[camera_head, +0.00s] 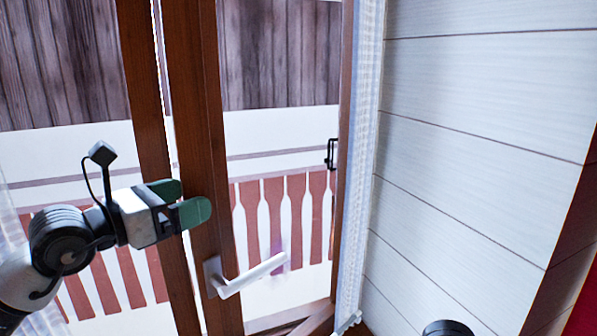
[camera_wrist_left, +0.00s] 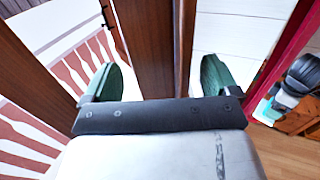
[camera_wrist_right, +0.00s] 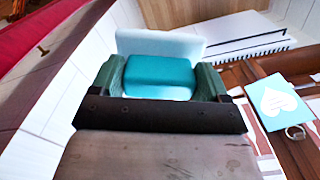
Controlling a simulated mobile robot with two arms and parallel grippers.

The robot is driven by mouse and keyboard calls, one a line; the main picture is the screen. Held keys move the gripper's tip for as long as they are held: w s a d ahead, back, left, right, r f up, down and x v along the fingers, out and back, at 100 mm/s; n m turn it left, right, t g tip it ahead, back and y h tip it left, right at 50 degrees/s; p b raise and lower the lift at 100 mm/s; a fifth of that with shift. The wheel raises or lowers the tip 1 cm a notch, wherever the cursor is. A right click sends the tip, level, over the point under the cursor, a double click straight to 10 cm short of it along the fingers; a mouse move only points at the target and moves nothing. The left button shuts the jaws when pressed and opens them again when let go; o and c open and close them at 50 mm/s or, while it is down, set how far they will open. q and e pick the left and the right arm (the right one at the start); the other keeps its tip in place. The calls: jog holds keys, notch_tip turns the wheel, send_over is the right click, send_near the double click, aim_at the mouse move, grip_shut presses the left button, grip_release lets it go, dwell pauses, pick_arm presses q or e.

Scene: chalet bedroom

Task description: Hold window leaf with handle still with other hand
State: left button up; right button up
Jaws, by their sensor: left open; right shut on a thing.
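The brown wooden window leaf with the handle (camera_head: 203,110) stands near the middle of the head view. Its silver handle (camera_head: 245,275) sticks out to the right, low on the upright. My left gripper (camera_head: 188,200) is open at the leaf's upright, above the handle. In the left wrist view, its green fingers stand apart with the brown upright (camera_wrist_left: 150,45) showing between and beyond them; I cannot tell whether they touch it. My right gripper (camera_wrist_right: 160,80) is shut on a turquoise block (camera_wrist_right: 160,76), seen only in the right wrist view.
A second brown upright (camera_head: 145,90) stands left of the leaf. A white plank wall (camera_head: 480,120) and a pale curtain (camera_head: 367,130) are on the right.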

pick_arm(q)
jog(key=shift+x, duration=1.7)
jog(key=c, duration=0.8)
jog(key=shift+c, duration=0.2)
